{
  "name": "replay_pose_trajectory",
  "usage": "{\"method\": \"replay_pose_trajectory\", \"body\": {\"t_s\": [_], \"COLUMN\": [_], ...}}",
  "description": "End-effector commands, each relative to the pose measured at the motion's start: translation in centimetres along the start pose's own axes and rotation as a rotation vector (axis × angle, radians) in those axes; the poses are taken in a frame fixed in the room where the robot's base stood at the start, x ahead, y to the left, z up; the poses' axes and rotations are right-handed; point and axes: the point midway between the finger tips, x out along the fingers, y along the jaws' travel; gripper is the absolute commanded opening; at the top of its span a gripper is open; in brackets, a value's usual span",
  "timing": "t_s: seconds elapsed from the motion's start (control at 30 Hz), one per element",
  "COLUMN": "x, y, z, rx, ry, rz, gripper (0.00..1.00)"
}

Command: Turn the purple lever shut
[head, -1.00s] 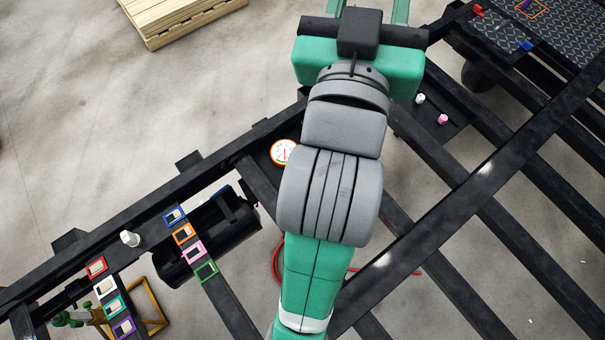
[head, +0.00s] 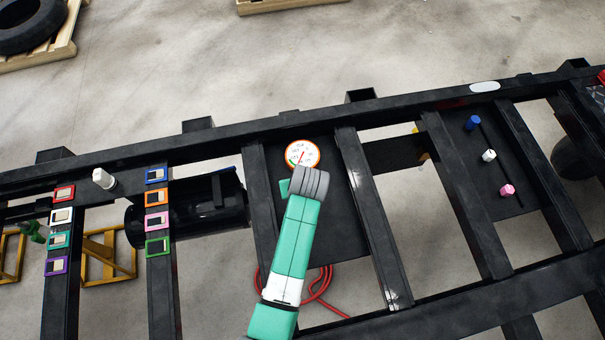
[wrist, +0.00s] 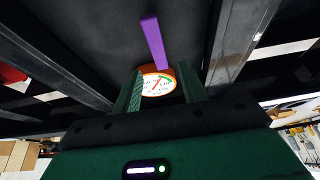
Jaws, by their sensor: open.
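The purple lever (wrist: 153,42) shows in the wrist view as a straight bar on a dark panel, its lower end close to the orange-rimmed gauge. The gauge (wrist: 158,84) is seen between the two dark green fingers of my gripper (wrist: 160,88), which are apart with nothing between them. The lever is beyond the fingertips, and no contact shows. In the head view the white-faced gauge (head: 302,154) sits just above the end of my arm. The lever and my fingers cannot be made out there.
Dark frame beams (head: 365,215) flank the gauge panel. To the right, a panel carries blue (head: 473,123), white (head: 489,155) and pink (head: 507,190) knobs. Several colour-framed switches (head: 157,222) and a black cylinder (head: 218,212) are to the left. A red hose (head: 318,285) lies below.

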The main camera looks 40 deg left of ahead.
Motion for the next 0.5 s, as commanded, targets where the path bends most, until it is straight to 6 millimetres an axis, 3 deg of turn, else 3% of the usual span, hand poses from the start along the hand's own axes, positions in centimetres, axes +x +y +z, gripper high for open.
{"method": "replay_pose_trajectory", "body": {"t_s": [0.1,0.23,0.5], "x": [2.6,4.8,6.0], "y": [0.1,0.1,0.1], "z": [0.1,0.1,0.0], "rx": [-0.002,-0.002,0.001], "ry": [-0.002,-0.001,0.002], "rz": [0.001,0.002,0.002], "gripper": [0.42,0.42,0.42]}}
